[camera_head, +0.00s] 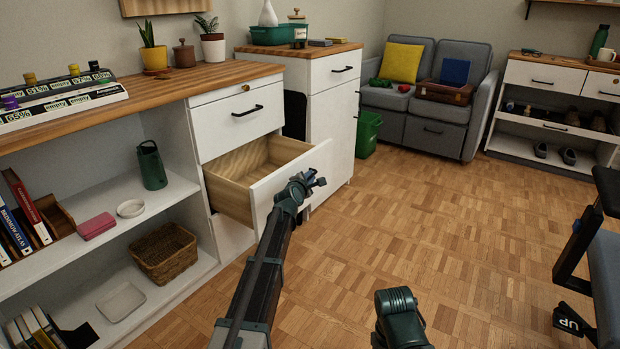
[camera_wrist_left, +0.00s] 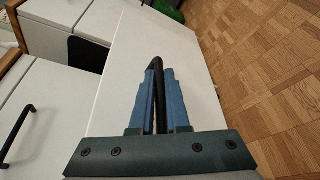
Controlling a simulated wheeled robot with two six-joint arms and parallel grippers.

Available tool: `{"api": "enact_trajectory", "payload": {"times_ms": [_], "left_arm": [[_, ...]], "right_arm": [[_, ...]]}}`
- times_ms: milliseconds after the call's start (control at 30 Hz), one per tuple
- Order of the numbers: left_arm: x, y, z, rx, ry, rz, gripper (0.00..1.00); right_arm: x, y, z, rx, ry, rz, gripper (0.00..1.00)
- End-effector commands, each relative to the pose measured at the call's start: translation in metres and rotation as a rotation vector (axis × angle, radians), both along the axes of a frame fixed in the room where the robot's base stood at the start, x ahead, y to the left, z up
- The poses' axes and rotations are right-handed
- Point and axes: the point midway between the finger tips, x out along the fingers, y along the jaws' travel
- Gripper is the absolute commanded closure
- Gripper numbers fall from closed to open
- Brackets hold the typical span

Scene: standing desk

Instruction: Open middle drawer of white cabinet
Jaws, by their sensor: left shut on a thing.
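The white cabinet (camera_head: 216,132) has a closed upper drawer with a black bar handle (camera_head: 247,110). Below it, the middle drawer (camera_head: 235,185) is pulled out, and its wooden inside shows empty. My left gripper (camera_head: 310,183) is at the front of this drawer. In the left wrist view, the blue fingers of the left gripper (camera_wrist_left: 160,92) are shut on the drawer's black handle (camera_wrist_left: 155,66), against the white drawer front (camera_wrist_left: 110,75). My right arm shows only in part at the bottom of the head view, and its gripper is out of sight.
Open shelves (camera_head: 150,200) left of the drawers hold a green jug (camera_head: 151,166), a wicker basket (camera_head: 165,254) and books. Another white cabinet (camera_head: 331,115) stands behind the open drawer. The wooden floor (camera_head: 420,240) to the right is mostly clear. A chair (camera_head: 603,270) stands at the far right.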

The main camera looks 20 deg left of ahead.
Motion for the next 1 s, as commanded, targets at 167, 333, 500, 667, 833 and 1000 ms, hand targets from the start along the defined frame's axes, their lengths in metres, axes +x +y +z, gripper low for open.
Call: {"api": "enact_trajectory", "payload": {"times_ms": [167, 333, 500, 667, 833, 1000], "left_arm": [[0.0, 0.001, 0.0, 0.001, 0.0, 0.001, 1.0], [0.0, 0.001, 0.0, 0.0, 0.0, 0.001, 1.0], [0.0, 0.001, 0.0, 0.0, 0.0, 0.001, 0.56], [0.0, 0.001, 0.0, 0.0, 0.0, 0.001, 0.56], [-0.003, 0.001, 0.001, 0.0, 0.0, 0.001, 0.56], [-0.027, 0.001, 0.007, 0.001, 0.0, 0.001, 0.56]], "right_arm": [[0.0, 0.0, 0.0, 0.0, 0.0, 0.0, 1.0], [0.0, 0.0, 0.0, 0.0, 0.0, 0.0, 1.0], [0.0, 0.0, 0.0, 0.0, 0.0, 0.0, 1.0], [0.0, 0.0, 0.0, 0.0, 0.0, 0.0, 1.0], [0.0, 0.0, 0.001, 0.0, 0.0, 0.0, 1.0], [0.0, 0.0, 0.007, 0.0, 0.0, 0.0, 1.0]]}}
